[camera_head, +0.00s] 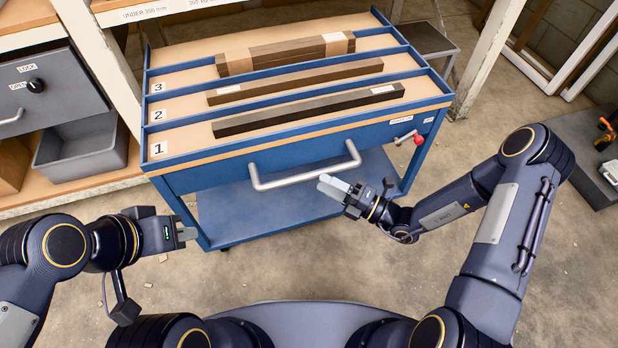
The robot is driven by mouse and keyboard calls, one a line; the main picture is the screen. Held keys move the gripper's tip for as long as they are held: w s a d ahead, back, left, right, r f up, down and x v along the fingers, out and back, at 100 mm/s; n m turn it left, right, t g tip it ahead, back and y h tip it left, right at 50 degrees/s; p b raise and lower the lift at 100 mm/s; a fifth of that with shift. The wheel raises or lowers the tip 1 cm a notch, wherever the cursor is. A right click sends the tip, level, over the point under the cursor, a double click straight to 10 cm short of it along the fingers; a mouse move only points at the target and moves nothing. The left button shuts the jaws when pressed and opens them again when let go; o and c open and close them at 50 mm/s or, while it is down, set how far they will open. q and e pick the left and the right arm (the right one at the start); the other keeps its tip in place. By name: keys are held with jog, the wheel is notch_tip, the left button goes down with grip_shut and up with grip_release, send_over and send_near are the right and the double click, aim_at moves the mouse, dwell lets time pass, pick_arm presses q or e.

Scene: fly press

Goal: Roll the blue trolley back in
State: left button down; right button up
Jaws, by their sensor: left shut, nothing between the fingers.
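The blue trolley (300,150) stands upright ahead of me, pulled up to the shelf frame. Its top has three lanes marked 1, 2 and 3, holding long dark bars. A pale bar handle (290,182) runs across its front. A small lever with a red knob (418,139) is at its front right. My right gripper (327,184) is just below the handle's right part, with its pale fingers close together. I cannot tell whether it touches the handle or is fully shut. My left gripper (190,234) is shut and empty, left of the trolley's front left corner.
A grey cabinet (40,90) with a black knob and a grey bin (82,150) stand at left. White shelf posts (485,60) rise behind the trolley on both sides. A small grey stool (428,40) is behind right. Bare concrete floor lies around the trolley's front.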

aim_at(308, 173)
jog(key=b+x, duration=0.1)
jog(key=x, duration=0.5)
grip_shut()
